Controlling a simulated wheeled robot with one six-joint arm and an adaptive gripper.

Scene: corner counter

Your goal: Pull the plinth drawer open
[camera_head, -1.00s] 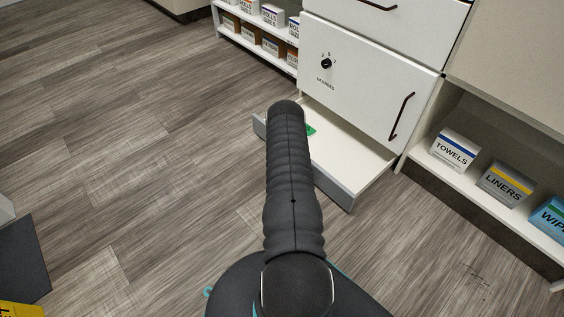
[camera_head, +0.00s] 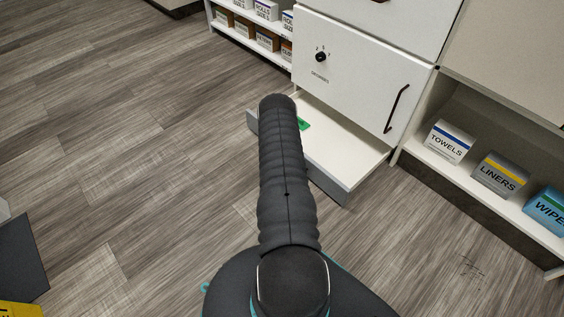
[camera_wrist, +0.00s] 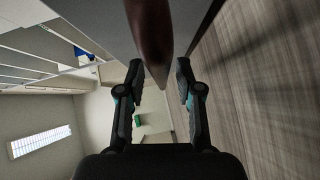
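The plinth drawer (camera_head: 348,146) stands pulled out from under the white cabinet in the head view, its grey front panel (camera_head: 327,186) well clear of the cabinet. A green item (camera_head: 303,124) lies in it; a green patch also shows in the wrist view (camera_wrist: 139,121). My gripper is hidden behind my arm in the head view. In the wrist view my gripper (camera_wrist: 160,70) has its two fingers apart. A dark brown bar (camera_wrist: 150,30), perhaps a handle, lies near the fingertips, with gaps at its sides; I see no grip on it.
Above the drawer is a white cabinet door (camera_head: 358,75) with a knob (camera_head: 320,57) and a dark handle (camera_head: 397,108). Open shelves with boxes of towels (camera_head: 448,144), liners (camera_head: 499,177) and wipes stand at right. The wood-look floor (camera_head: 140,150) at left is mostly clear.

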